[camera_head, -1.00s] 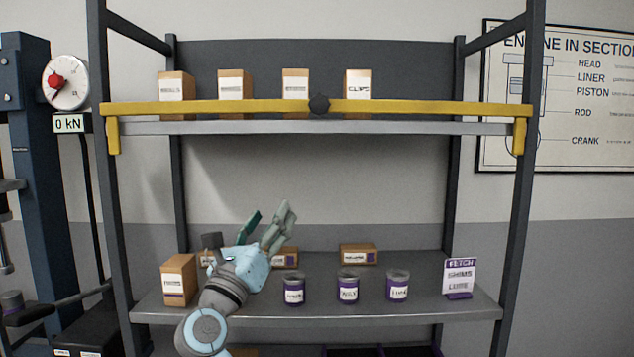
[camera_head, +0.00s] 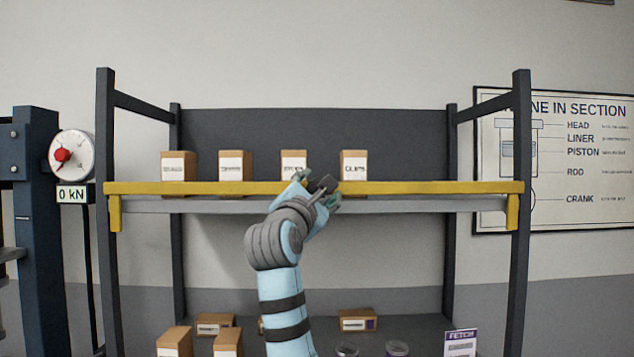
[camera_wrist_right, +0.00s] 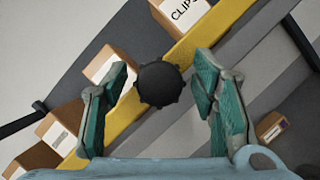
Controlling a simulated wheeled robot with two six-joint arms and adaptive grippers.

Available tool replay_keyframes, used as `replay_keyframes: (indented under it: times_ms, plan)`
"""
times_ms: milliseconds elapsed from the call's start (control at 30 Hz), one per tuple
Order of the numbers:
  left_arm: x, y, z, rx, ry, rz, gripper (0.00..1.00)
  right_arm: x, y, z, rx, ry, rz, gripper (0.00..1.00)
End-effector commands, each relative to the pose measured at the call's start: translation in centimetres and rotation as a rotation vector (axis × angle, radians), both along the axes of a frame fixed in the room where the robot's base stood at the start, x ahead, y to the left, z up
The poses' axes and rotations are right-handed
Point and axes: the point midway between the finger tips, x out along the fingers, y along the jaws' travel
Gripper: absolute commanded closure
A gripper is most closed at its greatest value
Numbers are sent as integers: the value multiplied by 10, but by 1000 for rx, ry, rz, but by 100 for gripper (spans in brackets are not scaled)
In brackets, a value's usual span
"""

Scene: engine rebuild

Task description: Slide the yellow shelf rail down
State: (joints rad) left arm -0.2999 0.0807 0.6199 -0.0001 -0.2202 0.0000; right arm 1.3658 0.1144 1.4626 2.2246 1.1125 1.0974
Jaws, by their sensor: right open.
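The yellow shelf rail (camera_head: 420,188) runs across the front of the upper shelf, with a short bracket hanging at each end. A dark knob (camera_head: 326,183) sits at its middle, partly covered by my gripper in the head view. My right gripper (camera_head: 317,189) is at the knob, with its arm rising from below. In the right wrist view, the knob (camera_wrist_right: 160,84) lies between the two spread green-padded fingers, with a visible gap on each side. The yellow rail (camera_wrist_right: 205,38) runs diagonally behind it. My left gripper is not in view.
Several cardboard boxes stand on the upper shelf behind the rail, including the CLIPS box (camera_head: 354,170). Dark uprights (camera_head: 518,270) flank the rack. A dial gauge (camera_head: 72,155) is at left.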

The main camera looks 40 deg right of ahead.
Motion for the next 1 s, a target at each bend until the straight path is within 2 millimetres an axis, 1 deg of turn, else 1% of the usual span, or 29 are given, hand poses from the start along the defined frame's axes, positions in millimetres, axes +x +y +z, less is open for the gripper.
replay_keyframes:
  times_ms: [233, 267, 500, 567, 600, 767, 833, 933, 1000]
  plan:
    - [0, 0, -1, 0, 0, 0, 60, 1, -1, -1, -1, 1, 0, 47]
    - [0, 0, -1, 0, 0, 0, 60, 1, -1, -1, -1, 1, 0, 50]
    - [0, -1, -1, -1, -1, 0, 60, 1, -1, -1, -1, 1, 0, 89]
    - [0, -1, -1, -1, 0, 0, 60, 1, -1, -1, -1, 1, 0, 98]
    - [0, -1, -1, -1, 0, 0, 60, 1, -1, -1, -1, 1, 0, 100]
    - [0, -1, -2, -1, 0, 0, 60, 1, -1, -2, -2, 1, -1, 100]
    - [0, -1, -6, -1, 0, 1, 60, 1, -1, -8, -2, 1, -1, 100]
    - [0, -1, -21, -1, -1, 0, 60, 1, -1, -25, -2, 1, -1, 100]
    - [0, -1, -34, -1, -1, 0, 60, 1, -1, -42, -1, 1, -2, 100]
